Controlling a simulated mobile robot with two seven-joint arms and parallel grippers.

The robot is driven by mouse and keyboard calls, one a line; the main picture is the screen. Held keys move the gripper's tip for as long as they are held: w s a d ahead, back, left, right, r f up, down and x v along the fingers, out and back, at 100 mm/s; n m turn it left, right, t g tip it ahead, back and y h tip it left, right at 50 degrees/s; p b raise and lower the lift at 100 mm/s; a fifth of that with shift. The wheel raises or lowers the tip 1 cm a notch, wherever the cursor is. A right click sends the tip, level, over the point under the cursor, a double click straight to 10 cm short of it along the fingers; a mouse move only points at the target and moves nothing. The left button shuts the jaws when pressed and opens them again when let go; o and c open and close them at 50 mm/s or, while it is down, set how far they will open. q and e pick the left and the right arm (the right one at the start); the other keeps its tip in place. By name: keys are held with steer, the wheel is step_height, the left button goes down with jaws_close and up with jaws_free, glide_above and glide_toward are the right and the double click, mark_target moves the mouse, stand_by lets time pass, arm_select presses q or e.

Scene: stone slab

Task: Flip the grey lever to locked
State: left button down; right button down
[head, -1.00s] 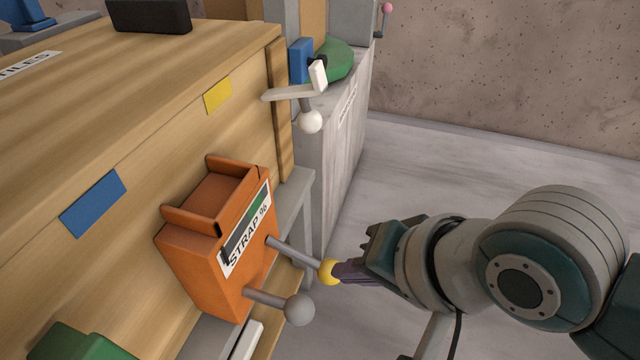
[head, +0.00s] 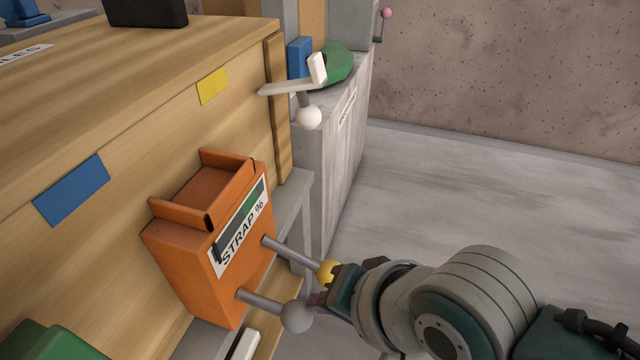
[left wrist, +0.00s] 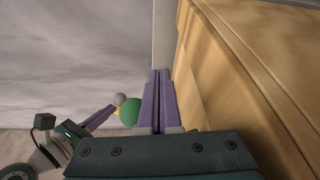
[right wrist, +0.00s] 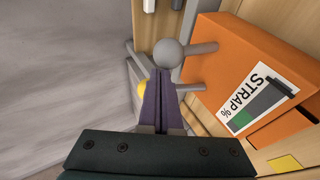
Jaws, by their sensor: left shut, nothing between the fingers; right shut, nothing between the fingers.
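The grey lever is a grey rod with a grey ball knob (head: 297,316), sticking out low from the orange box (head: 190,265) labelled "STRAP %". A second lever with a yellow knob (head: 328,271) sticks out above it. My right gripper (head: 314,302) is shut and empty, its purple fingertips at the grey knob. In the right wrist view the fingertips (right wrist: 163,76) lie just below the grey knob (right wrist: 168,53); I cannot tell whether they touch. My left gripper (left wrist: 159,74) is shut and empty beside the wooden bench, outside the head view. No locked marking is readable.
The wooden bench (head: 130,110) fills the left. A white-knobbed lever (head: 308,117) juts out near its far corner. A grey cabinet (head: 330,160) stands beyond. A green thing (head: 60,342) is at bottom left. Open floor (head: 450,195) lies right.

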step_height(320, 180, down, 3)
steer(key=shift+s+d+r, duration=0.1)
steer(key=shift+d, duration=0.05)
stand_by(0.3)
steer(key=s+d+r+n+g+h+p, duration=0.15)
steer(key=s+d+r+p, duration=0.4)
steer(key=r+p, duration=0.85)
steer(key=s+d+r+n+h+p, duration=0.1)
steer(key=s+d+r+n+p, duration=0.35)
steer(key=r+p, duration=0.95)
steer(key=s+d+r+h+p, duration=0.2)
steer(key=s+d+r+p, duration=0.6)
steer(key=r, duration=1.3)
step_height(320, 180, up, 36)
steer(key=w+p, duration=0.2)
steer(key=p, duration=3.5)
steer(key=shift+a+n, duration=0.3)
steer(key=shift+a, duration=0.1)
